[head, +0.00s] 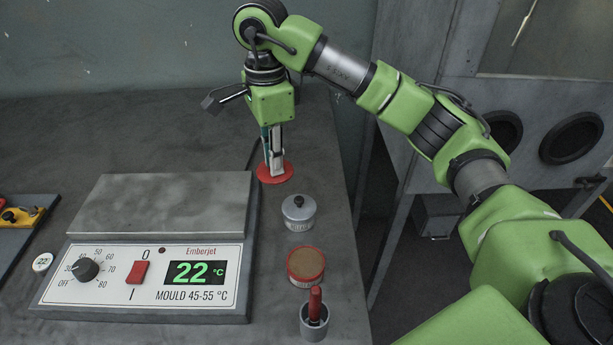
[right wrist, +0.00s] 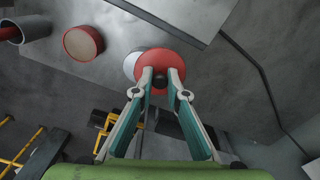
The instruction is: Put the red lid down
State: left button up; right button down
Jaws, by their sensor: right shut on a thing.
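The red lid (head: 274,172) is a flat red disc at the lower end of my right gripper (head: 273,158), behind the small tins. In the right wrist view the lid (right wrist: 160,63) lies at the fingertips, and my right gripper (right wrist: 161,78) is shut on its dark knob. Whether the lid touches the table cannot be told. An open red-rimmed tin (head: 306,267) with brown content stands at the right of the hot plate; it also shows in the right wrist view (right wrist: 83,43). My left gripper is not in view.
A grey tin with a black-knobbed lid (head: 298,212) stands between the red lid and the open tin. A cup with a red-handled tool (head: 314,322) is in front. The hot plate (head: 165,215) reads 22 °C. Bare table (head: 60,140) lies behind and left.

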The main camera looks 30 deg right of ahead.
jog(key=p, duration=0.1)
send_near(307, 179)
jog(key=s+a+r, duration=0.2)
jog(key=a, duration=0.2)
jog(key=d+f, duration=0.1)
jog(key=w+d+f, duration=0.1)
jog(key=d+f, duration=0.1)
jog(key=shift+w+f+p, duration=0.2)
jog(key=shift+f+p, duration=0.1)
jog(key=shift+p, duration=0.05)
jog(key=shift+w+d+f, duration=0.25)
jog(key=shift+d+f, duration=0.05)
jog(key=shift+f, duration=0.25)
notch_tip(307, 179, down, 3)
jog(key=shift+w+d+f+p, duration=0.1)
jog(key=shift+d+p, duration=0.05)
jog(key=shift+p, duration=0.65)
jog(key=shift+f, duration=0.2)
jog(key=shift+f, duration=0.2)
jog(key=c, duration=2)
grip_release()
